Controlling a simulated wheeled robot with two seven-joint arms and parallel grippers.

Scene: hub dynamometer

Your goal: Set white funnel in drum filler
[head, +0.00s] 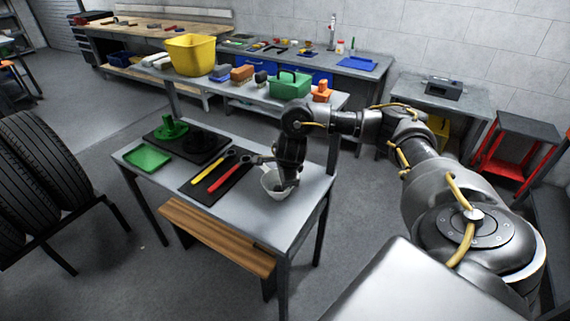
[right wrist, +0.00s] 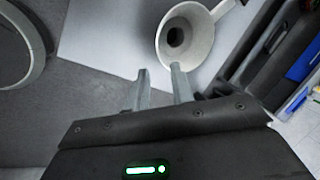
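The white funnel (head: 272,186) stands mouth up near the right end of the grey table (head: 243,231). In the right wrist view the funnel (right wrist: 192,38) shows its wide mouth, dark centre hole and a tab at upper right. My right gripper (head: 286,180) reaches down at the funnel. Its fingers (right wrist: 160,78) are spread with a clear gap, and one fingertip overlaps the funnel's rim in the picture; I cannot tell whether it touches. A green piece (head: 172,129) and a black round piece (head: 203,145) stand on a dark base. I cannot tell which thing is the drum filler. My left gripper is out of view.
A dark mat (head: 202,196) with red-handled and yellow-handled tools lies left of the funnel. A green tray (head: 147,158) is at the table's left end. A wooden bench (head: 216,238) stands in front. Behind, a bench holds a yellow bin (head: 190,55) and a green caddy (head: 289,85).

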